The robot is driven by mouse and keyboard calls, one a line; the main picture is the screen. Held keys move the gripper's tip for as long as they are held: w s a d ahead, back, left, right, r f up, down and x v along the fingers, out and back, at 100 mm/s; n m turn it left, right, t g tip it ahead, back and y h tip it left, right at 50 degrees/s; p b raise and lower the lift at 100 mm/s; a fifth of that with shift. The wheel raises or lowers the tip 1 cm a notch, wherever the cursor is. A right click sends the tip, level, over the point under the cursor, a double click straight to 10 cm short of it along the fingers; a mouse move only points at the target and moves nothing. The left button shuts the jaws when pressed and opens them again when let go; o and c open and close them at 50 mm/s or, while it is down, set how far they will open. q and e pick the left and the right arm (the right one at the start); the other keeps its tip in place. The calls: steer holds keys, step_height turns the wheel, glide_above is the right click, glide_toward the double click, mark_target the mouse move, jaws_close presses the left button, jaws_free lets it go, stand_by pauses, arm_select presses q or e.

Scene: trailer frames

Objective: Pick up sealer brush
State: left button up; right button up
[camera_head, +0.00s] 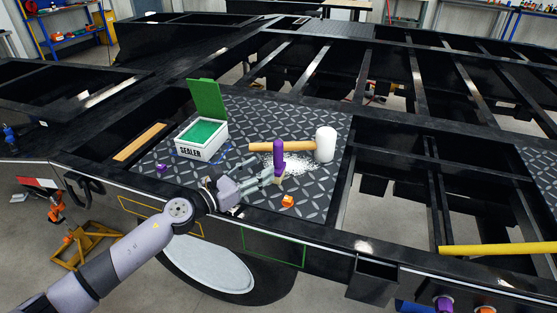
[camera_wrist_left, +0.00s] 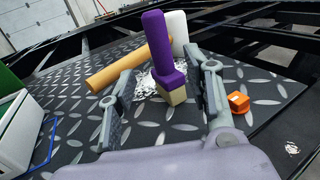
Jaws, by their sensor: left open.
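The sealer brush (camera_head: 279,158) has a purple handle and a beige bristle end. It stands upright, bristles down, on the dark diamond plate, beside a patch of white granules. In the left wrist view the brush (camera_wrist_left: 160,45) shows between the two fingers, slightly beyond them. My left gripper (camera_head: 262,176) is open and empty, just to the left of the brush and close to it; it also shows in the left wrist view (camera_wrist_left: 167,82). Contact with the brush cannot be made out. My right gripper is not in view.
An open white box labelled SEALER (camera_head: 201,148) with a green lid stands at the left. A tan roller (camera_head: 270,146) and a white cylinder (camera_head: 325,144) are behind the brush. A small orange block (camera_head: 287,200) lies near the front, a purple block (camera_head: 161,168) at the left.

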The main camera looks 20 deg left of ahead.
mark_target(275, 161)
arm_select(q)
steer(key=x, duration=0.2)
steer(key=shift+w+d, duration=0.15)
steer(key=shift+w, duration=0.15)
steer(key=shift+w+d+p, duration=0.15)
steer(key=shift+w+p, duration=0.15)
steer(key=x, duration=0.4)
steer(key=shift+w+d+f+p, duration=0.1)
steer(key=shift+w+d+p, duration=0.1)
steer(key=shift+p, duration=0.1)
steer(key=shift+s, duration=0.1)
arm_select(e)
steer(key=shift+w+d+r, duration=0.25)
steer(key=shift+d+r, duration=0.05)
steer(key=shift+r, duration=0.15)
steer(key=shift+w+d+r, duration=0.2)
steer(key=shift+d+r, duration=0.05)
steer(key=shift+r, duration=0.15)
arm_select(q)
steer(key=c, duration=0.5)
jaws_close()
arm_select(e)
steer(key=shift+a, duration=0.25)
